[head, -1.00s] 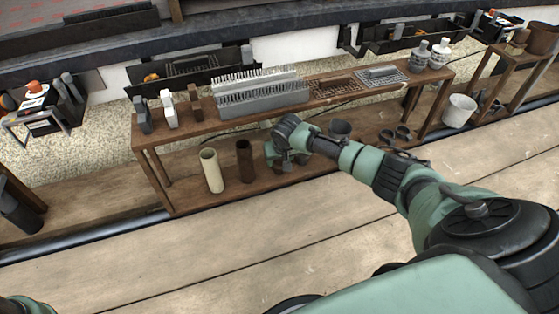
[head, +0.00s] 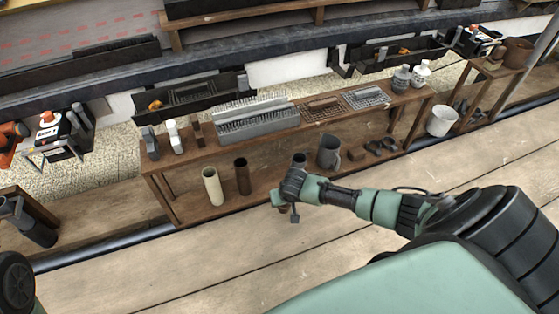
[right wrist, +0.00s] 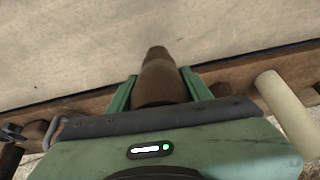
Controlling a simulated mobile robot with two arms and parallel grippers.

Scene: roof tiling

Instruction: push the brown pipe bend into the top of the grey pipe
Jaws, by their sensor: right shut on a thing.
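My right gripper (head: 287,200) is shut on the brown pipe bend (right wrist: 160,78), which stands out between its two green fingers in the right wrist view. In the head view the bend is mostly hidden behind the gripper, over the front of the shelf. A dark grey pipe (head: 36,228) stands by a wooden frame at the far left, well away from the bend. A smaller grey piece (head: 300,159) stands on the shelf just behind the right gripper, partly hidden. I cannot tell which of the two is the task's pipe. My left gripper is out of view.
The wooden shelf (head: 160,195) holds a cream pipe (head: 212,186), a brown pipe (head: 242,176) and a grey branched fitting (head: 329,153). Brushes and trays lie on its top board. A white bucket (head: 441,120) stands at the right. The plank floor in front is clear.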

